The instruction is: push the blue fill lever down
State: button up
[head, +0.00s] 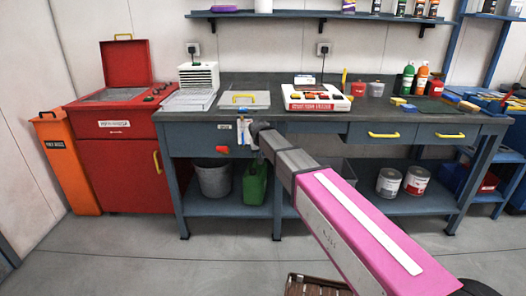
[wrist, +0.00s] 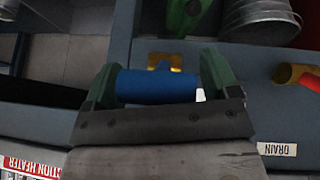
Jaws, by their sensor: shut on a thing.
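The blue fill lever (wrist: 155,87) shows in the wrist view as a blue bar lying across between the two green fingers of my gripper (wrist: 161,76). The fingers are shut on its two ends. A brass mount (wrist: 165,60) shows just beyond the bar, against the blue-grey bench front. In the head view my gripper (head: 256,138) is at the bench front, below the worktop and right of the red drain lever (head: 222,149). My arm and gripper hide the blue lever there.
The red drain lever also shows in the wrist view (wrist: 310,82), beside the gripper, near the DRAIN label (wrist: 277,149). Below the gripper, a green can (head: 255,184) and a grey bucket (head: 213,181) stand on the lower shelf (head: 330,203). The worktop (head: 300,117) is above.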

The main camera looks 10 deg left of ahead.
notch_tip(320, 180, down, 7)
jog(key=t+y, duration=0.1)
jog(key=t, duration=0.5)
jog(key=shift+d, duration=0.3)
dwell(0.4)
jog(key=shift+r, duration=0.1)
dwell(1.2)
jog(key=o, duration=1.1)
jog(key=shift+w, duration=0.1)
jog(key=shift+o, duration=0.2)
